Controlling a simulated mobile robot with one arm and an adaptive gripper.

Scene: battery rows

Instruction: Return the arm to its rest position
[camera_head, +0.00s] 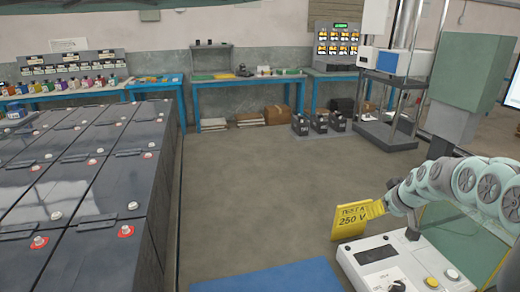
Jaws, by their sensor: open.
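My arm (470,183) reaches in from the right edge, grey-green with round joint caps, and lies roughly level above a white control console. Its wrist end is at the left, close to a yellow sign.
Below the arm stands the white console (385,262) with knobs and a yellow button. A yellow "TEST A 250 V" sign (350,220) stands beside it. Rows of dark batteries (75,190) fill the left. Blue benches (245,80) line the back wall. The middle floor is clear.

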